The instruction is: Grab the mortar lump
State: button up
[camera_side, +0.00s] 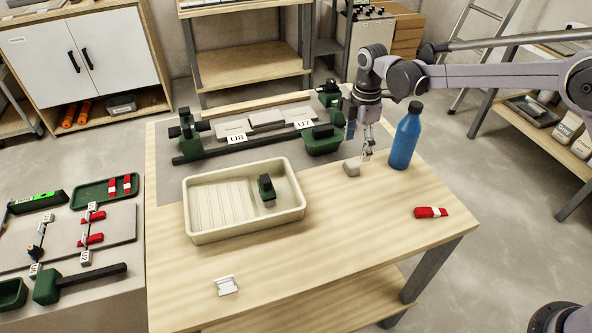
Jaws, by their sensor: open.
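The mortar lump (352,167) is a small grey-beige block. It lies on the wooden table (330,255), to the right of the cream tray. My gripper (367,152) points down just above and to the right of the lump, with its fingers apart and nothing seen between them. Whether a fingertip touches the lump is too small to tell.
A blue bottle (406,136) stands close to the right of my gripper. A cream tray (245,231) holding a dark green tool (266,188) is at left. A green-ended fixture labelled U8 and U7 (205,147) is behind. A red-and-white item (431,212) lies front right; the table front is mostly clear.

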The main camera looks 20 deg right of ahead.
aim_at(352, 163)
jog(key=shift+a+f, duration=0.15)
jog(key=shift+f, duration=1.5)
jog(key=shift+a+f, duration=0.1)
jog(key=shift+f, duration=1.55)
jog(key=shift+c, duration=0.3)
jog(key=c, duration=1.2)
